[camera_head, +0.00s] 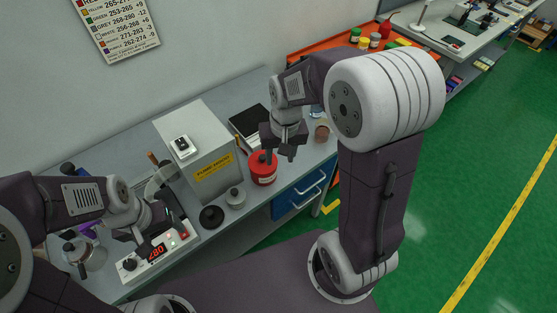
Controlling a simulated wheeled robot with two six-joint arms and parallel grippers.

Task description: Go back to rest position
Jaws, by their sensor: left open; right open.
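My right gripper (279,154) hangs over the bench (304,168), fingers down, open and empty, close above and behind a red container (263,170). I cannot tell from this view whether it touches the container. My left gripper (158,226) is open, low over the bench beside a white device with a red lit display (158,254). Its fingers are partly hidden by my own wrist, and I see nothing held in it.
A grey box (205,158) with a yellow label stands between my arms. A black round piece (211,217) and a small metal pot (236,199) sit before it. A glass vessel (88,255) is at left. A brown cup (322,131) is right of my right gripper.

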